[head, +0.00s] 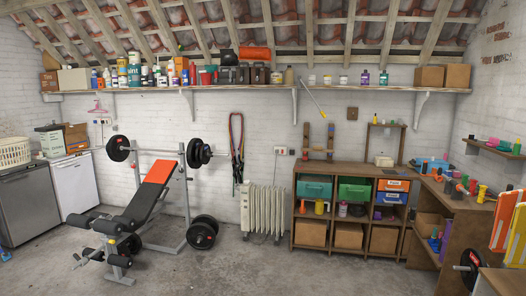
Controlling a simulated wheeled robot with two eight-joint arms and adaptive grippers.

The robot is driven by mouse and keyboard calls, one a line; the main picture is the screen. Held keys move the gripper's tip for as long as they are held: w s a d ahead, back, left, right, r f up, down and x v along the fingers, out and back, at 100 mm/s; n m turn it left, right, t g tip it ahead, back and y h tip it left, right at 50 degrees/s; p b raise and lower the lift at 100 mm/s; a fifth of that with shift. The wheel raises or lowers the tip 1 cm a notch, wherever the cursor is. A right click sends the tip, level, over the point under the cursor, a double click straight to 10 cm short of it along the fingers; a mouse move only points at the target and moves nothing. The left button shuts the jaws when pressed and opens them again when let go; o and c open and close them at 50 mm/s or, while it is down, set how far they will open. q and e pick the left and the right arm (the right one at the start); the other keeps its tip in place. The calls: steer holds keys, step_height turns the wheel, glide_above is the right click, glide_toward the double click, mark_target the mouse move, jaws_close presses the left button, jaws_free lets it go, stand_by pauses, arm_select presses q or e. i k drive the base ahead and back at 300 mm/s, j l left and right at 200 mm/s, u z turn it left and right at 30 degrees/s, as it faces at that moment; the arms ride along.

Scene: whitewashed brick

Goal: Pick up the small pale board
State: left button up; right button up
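I cannot make out the small pale board for certain anywhere in the head view. A small whitish item (384,160) sits on the top of the brown wooden cabinet (345,171) against the back wall, but it is too small to tell what it is. Neither of my grippers shows in this view.
A weight bench (146,202) with a barbell stands at left on the concrete floor (255,266). A white radiator (262,212) stands left of the cabinet. A cluttered workbench (455,197) runs along the right. A wooden surface (502,283) fills the lower right corner. The middle floor is clear.

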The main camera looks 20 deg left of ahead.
mark_target(316, 148)
steer(key=u, duration=0.2)
steer(key=i+u, duration=0.4)
steer(key=i, duration=1.75)
steer(key=i+z, duration=0.1)
steer(key=i, duration=0.55)
steer(key=i+j+z, duration=0.1)
steer(key=i, duration=0.55)
steer(key=i+j+z, duration=0.1)
steer(key=i+j, duration=0.15)
steer(key=i, duration=0.4)
